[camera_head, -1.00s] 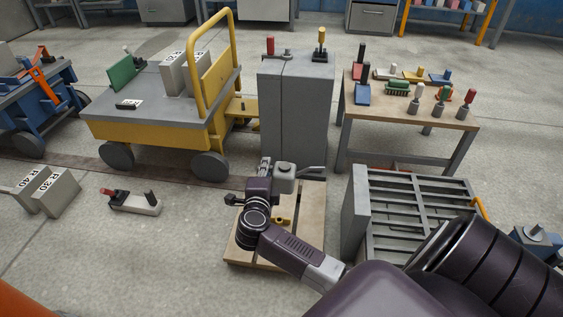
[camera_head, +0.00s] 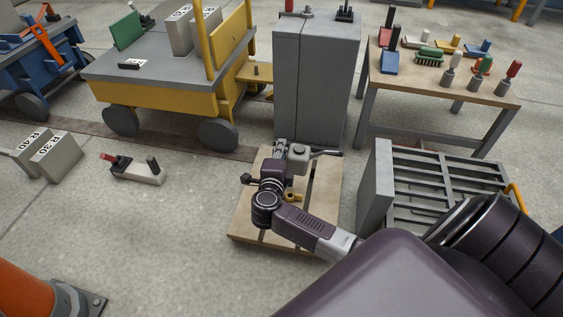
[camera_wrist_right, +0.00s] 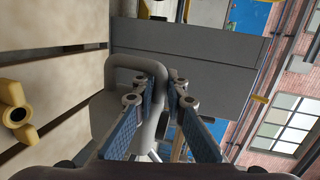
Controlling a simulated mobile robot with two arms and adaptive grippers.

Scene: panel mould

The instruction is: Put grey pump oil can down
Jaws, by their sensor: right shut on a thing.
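The grey pump oil can (camera_head: 299,154) is at the back of the wooden pallet (camera_head: 249,207) in the head view, its spout pointing right. My right gripper (camera_head: 284,157) is beside it, partly covering it. In the right wrist view, the gripper (camera_wrist_right: 174,88) is shut around the can's looped grey handle, and the can's body (camera_wrist_right: 103,108) shows to the left. I cannot tell whether the can's base touches the pallet. My left gripper is not in view.
A small yellow item (camera_head: 292,197) is on the pallet near my wrist. A grey cabinet (camera_head: 314,85) stands behind the pallet, and a grey slatted rack (camera_head: 374,190) to its right. A grey block with a red part (camera_head: 138,171) lies left on open floor.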

